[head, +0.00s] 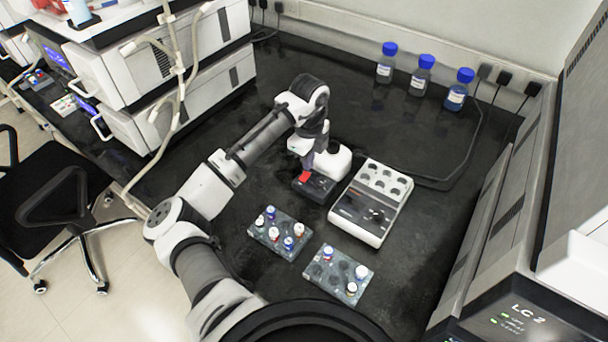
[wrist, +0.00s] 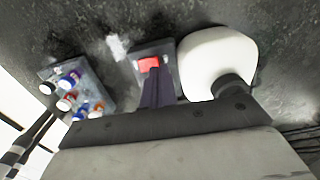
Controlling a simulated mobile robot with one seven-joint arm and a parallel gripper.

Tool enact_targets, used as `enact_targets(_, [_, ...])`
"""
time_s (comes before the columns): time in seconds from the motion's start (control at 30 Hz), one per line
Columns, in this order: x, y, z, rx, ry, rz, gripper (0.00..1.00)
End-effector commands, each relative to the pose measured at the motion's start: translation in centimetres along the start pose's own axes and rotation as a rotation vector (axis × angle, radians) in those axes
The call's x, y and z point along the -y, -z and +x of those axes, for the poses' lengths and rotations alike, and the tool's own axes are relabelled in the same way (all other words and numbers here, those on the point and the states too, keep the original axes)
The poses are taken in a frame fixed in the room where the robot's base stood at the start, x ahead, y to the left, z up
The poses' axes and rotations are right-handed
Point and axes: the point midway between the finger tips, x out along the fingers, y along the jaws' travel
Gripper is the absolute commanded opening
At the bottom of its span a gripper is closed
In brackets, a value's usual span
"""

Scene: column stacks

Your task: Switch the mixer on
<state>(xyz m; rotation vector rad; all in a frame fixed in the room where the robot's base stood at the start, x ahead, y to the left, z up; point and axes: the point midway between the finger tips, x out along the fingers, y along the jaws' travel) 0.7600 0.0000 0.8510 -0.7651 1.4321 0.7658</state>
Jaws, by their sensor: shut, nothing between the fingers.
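The mixer shows as a small dark base (head: 315,188) with a white rounded body (head: 335,160) beside or behind it; I cannot tell how they join. A red switch (head: 304,177) is on the base's left part. In the wrist view the red switch (wrist: 148,64) lies just beyond the fingertips, with the white body (wrist: 215,58) to the right. My gripper (head: 307,162) points down over the switch, its fingers (wrist: 153,82) shut and empty. The tips are at or very close to the switch; contact cannot be told. The switch's position cannot be read.
A white block device with wells (head: 381,181) stands right of the mixer. Two racks with capped vials (head: 262,236) (head: 320,278) lie in front. Blue-capped bottles (head: 422,76) stand at the back. Large white instruments (head: 118,66) are at left. Bench behind the mixer is mostly clear.

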Motion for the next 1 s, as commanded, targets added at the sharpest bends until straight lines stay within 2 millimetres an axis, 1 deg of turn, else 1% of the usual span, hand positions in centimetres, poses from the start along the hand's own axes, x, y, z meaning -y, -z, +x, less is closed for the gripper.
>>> enact_targets(1.0, [0.0,0.0,1.6,0.000,0.000,0.000,0.00])
